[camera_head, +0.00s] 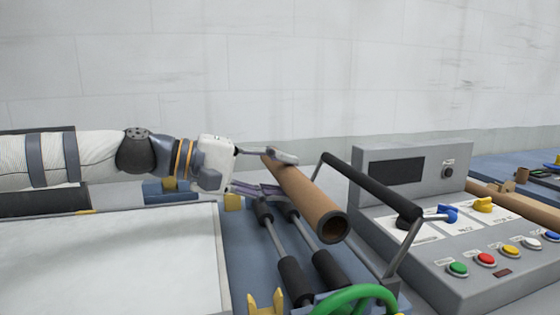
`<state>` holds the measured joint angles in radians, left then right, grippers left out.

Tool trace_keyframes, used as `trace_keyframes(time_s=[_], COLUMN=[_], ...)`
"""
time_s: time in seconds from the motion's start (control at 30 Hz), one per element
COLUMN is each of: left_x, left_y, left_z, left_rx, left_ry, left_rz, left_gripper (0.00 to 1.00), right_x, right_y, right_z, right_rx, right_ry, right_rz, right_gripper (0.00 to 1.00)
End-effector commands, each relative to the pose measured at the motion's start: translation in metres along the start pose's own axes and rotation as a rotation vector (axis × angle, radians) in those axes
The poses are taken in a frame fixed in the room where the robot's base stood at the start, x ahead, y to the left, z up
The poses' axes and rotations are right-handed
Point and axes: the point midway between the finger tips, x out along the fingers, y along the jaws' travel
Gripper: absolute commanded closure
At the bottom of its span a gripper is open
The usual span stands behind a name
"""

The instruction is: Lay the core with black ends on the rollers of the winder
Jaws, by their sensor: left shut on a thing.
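My left gripper (274,173) comes in from the left and is shut on a brown cardboard core (305,197). One finger lies over the core's far end and the other is lower at its left side. The far end is hidden by the fingers. The core is above the winder's two rollers (294,280), metal shafts with black sleeves; I cannot tell whether it touches them. My right gripper is out of view.
A hinged black bar (372,186) stands raised right of the core. A grey control box (430,175) with coloured buttons is beyond it. A green handwheel (352,297) is in front. A white flat surface (140,255) lies left. Another tan core (535,208) lies far right.

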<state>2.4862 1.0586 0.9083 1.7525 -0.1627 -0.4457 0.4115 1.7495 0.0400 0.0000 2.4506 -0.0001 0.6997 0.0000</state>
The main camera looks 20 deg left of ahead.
Motion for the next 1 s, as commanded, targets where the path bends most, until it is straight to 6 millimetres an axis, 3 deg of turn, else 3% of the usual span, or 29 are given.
trace_keyframes(time_s=[0.03, 0.2, 0.5, 1.0], left_x=[0.005, 0.011, 0.017, 0.018], left_y=[-0.014, -0.036, -0.062, -0.068], left_z=[-0.002, -0.002, 0.000, 0.000], left_rx=[-0.010, -0.011, -0.005, 0.000], left_ry=[-0.003, -0.002, -0.001, 0.000], left_rz=[-0.005, -0.005, -0.002, 0.001], left_gripper=[0.90, 0.90, 0.90, 0.90], right_x=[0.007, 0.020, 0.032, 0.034], right_y=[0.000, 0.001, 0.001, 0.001], right_z=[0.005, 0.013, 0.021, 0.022], right_rx=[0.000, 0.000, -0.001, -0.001], right_ry=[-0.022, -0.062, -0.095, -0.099], right_rz=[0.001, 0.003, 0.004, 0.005], right_gripper=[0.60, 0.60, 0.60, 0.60])
